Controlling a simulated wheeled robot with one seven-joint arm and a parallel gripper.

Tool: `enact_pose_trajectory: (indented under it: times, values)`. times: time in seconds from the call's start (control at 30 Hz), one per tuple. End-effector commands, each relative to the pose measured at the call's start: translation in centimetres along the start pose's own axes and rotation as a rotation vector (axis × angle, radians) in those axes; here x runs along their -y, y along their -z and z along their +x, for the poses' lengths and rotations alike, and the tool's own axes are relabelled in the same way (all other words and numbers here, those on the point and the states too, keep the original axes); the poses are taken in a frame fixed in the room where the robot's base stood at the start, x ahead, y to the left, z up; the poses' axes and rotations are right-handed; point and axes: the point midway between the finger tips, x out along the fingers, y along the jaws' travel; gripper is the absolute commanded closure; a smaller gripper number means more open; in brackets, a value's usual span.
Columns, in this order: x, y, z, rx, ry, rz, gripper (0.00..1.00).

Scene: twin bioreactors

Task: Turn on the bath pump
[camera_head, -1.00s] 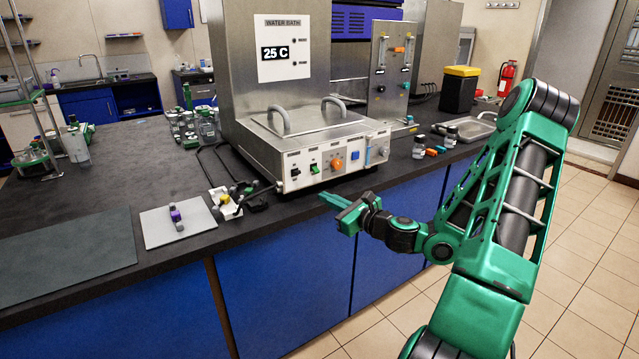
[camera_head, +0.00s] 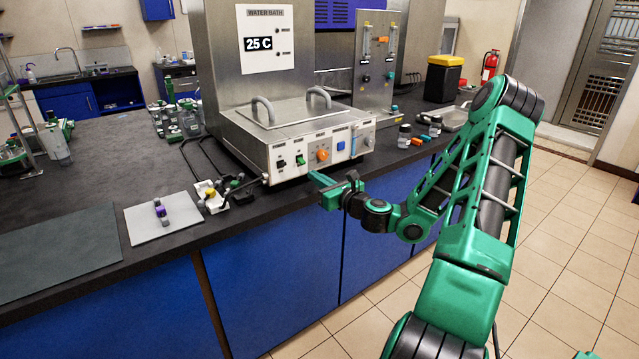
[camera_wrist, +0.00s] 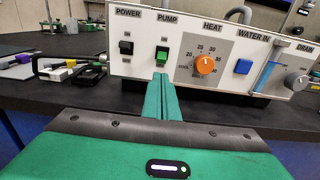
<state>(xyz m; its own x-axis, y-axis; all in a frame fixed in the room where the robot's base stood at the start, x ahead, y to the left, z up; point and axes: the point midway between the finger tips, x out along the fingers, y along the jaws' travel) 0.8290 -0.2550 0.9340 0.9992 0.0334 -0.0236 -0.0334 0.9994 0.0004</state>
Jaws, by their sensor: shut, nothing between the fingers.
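The water bath (camera_head: 262,120) stands on the bench with a 25 C display (camera_head: 258,43). Its white front panel (camera_wrist: 218,68) carries a black POWER switch (camera_wrist: 126,47), a green PUMP switch (camera_wrist: 162,56), an orange HEAT knob (camera_wrist: 205,65), a blue WATER IN button (camera_wrist: 243,66) and a grey DRAIN knob (camera_wrist: 296,82). The green pump switch also shows in the head view (camera_head: 300,160). My gripper (camera_wrist: 161,76) is shut and empty, its tips just below and in front of the pump switch in the wrist view. I cannot tell whether they touch it. In the head view my gripper (camera_head: 313,174) is at the bench edge.
Small bottles (camera_head: 404,136) stand right of the bath. The dark bench edge runs below the panel. A second metal panel (camera_head: 375,60) stands behind right.

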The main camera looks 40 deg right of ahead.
Motion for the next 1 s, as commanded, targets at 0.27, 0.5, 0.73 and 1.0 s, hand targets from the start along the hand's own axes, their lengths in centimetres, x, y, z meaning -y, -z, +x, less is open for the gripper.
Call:
enact_pose_trajectory:
  times: [0.27, 0.5, 0.73, 1.0]
  values:
    - [-0.1, -0.1, 4.0, 0.001, -0.002, -0.002, 1.00]
    - [0.0, -0.1, 5.0, 0.001, 0.001, -0.001, 1.00]
    - [0.0, 0.0, 5.0, 0.000, 0.000, 0.000, 1.00]
    - [0.4, -0.1, 4.8, -0.012, 0.005, -0.003, 1.00]
